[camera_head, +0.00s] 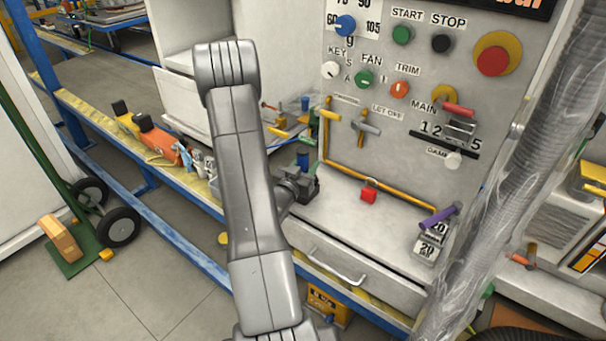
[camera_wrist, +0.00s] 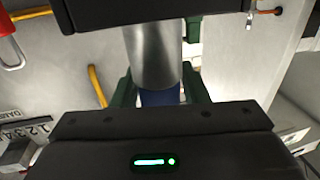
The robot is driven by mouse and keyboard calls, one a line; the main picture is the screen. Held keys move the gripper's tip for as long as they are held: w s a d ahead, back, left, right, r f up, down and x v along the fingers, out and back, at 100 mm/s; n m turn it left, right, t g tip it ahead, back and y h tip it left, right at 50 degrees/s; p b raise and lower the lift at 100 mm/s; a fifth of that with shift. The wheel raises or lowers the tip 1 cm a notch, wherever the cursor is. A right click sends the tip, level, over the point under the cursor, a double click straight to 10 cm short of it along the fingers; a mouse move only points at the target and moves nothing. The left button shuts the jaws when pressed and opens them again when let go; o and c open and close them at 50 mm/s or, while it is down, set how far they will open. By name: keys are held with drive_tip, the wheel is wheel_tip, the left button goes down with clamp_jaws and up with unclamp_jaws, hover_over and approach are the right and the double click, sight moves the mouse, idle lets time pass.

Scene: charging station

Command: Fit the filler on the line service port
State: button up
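My gripper (camera_head: 303,188) is dark and hovers above the grey counter, at the end of my arm. A small blue piece (camera_head: 303,160) shows just above it in the head view. In the wrist view, the dark green fingers (camera_wrist: 160,92) stand on either side of a silver cylinder with a blue end (camera_wrist: 155,58), which looks like the filler. They appear closed on its blue end. A black bar hides the cylinder's far end. The service port is not clearly identifiable; a yellow pipe (camera_head: 395,188) runs along the panel foot and counter, apart from the gripper.
The panel above carries knobs, including a red button (camera_head: 492,60). A hanging clear wrapped column (camera_head: 500,190) stands at the right. A drawer (camera_head: 350,270) lies below.

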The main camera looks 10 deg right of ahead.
clamp_jaws()
drive_tip(key=shift+r, duration=0.1)
